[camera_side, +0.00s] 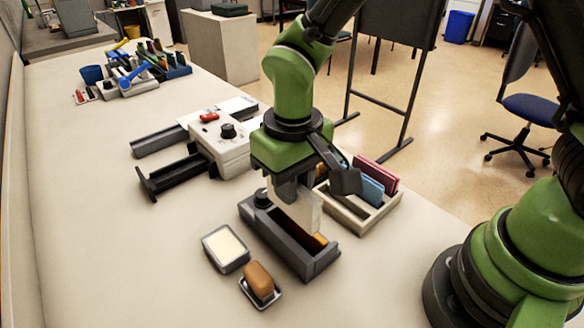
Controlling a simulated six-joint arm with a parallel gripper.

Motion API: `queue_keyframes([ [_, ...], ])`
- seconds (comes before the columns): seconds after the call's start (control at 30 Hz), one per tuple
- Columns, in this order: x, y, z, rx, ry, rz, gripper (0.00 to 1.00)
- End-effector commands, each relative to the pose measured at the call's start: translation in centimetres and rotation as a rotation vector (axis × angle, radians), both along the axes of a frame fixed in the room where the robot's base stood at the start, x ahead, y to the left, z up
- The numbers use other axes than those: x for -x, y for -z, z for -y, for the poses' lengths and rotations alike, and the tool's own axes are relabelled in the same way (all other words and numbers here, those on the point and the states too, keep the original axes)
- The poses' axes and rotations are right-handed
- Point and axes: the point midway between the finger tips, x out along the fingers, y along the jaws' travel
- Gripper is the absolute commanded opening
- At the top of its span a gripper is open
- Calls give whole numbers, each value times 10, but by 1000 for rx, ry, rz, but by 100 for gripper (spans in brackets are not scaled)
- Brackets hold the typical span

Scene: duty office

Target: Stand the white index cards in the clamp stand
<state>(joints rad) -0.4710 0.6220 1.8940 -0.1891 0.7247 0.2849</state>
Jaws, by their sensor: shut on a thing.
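My gripper (297,186) points down over the middle of the table and is shut on the white index cards (302,212), which hang upright below it. A long dark grey open-topped holder with a round knob, which looks like the clamp stand (262,228), lies directly under the cards. The cards' lower edge is at or inside the holder's opening; I cannot tell whether it touches the bottom. An orange-brown piece (320,240) shows inside the holder's near right end. The gripper's fingers partly hide the cards' top.
A beige divided tray (354,222) with blue and pink cards stands close on the right. A grey dish with a white pad (226,248) and a small tray with a brown block (259,280) sit front left. A white device (225,143) with dark rails stands behind.

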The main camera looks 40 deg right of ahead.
Motion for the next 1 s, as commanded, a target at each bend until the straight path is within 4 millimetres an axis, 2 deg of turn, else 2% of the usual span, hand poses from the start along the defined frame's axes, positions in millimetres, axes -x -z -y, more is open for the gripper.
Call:
queue_keyframes([
  [0.7,0,61,0,1,0,-2,0],
  [1.0,0,74,0,0,0,-1,0],
])
